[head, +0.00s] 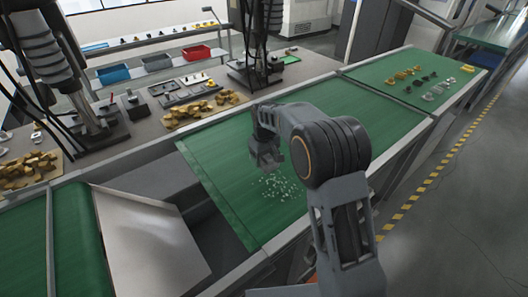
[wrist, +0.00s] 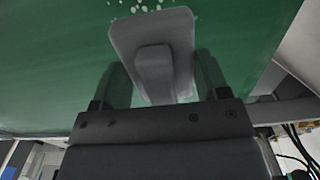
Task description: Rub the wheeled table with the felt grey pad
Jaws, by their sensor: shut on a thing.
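The felt grey pad (wrist: 183,32), a rounded rectangle with a raised grip block on its back, is held between the fingers of my gripper (wrist: 153,82) in the wrist view. In the head view my gripper (head: 265,158) is over the green top that I take for the wheeled table (head: 225,190); its wheels are not in view. Small white bits (head: 279,187) lie scattered on the green top, just in front of and right of the gripper. They also show past the pad's far edge in the wrist view. I cannot tell whether the pad touches the top.
A dark gap and a pale slanted panel (head: 150,245) lie left of the green top. More small parts (head: 430,83) lie on the green surface at far right.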

